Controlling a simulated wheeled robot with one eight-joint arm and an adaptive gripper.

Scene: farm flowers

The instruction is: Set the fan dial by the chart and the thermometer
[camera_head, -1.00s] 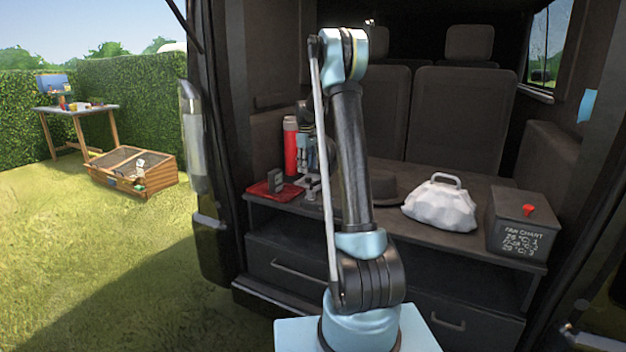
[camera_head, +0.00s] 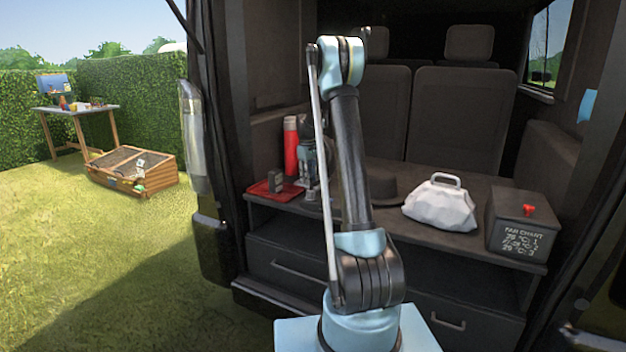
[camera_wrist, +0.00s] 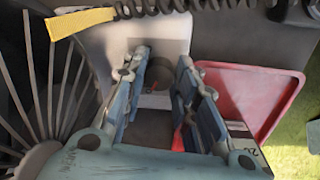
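The fan chart is lettered in white on the front of a dark box (camera_head: 517,222) at the right of the van's shelf; its small text is hard to read. A small dark device (camera_head: 275,181), likely the thermometer, stands on a red tray (camera_head: 262,194) at the left; its reading is not legible. My gripper (camera_head: 311,187) is low over the shelf beside the tray. In the wrist view its fingers (camera_wrist: 156,95) are apart, with a dark round dial (camera_wrist: 155,82) on a pale plate (camera_wrist: 170,50) seen between them. The dial's setting is unclear.
A red flask (camera_head: 291,145) stands behind the tray. A dark hat (camera_head: 395,186) and a white bag (camera_head: 440,207) lie to the right. The wrist view shows a wire fan guard (camera_wrist: 38,95), a coiled cord (camera_wrist: 150,8) and a yellow tag (camera_wrist: 80,21) close to my gripper.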

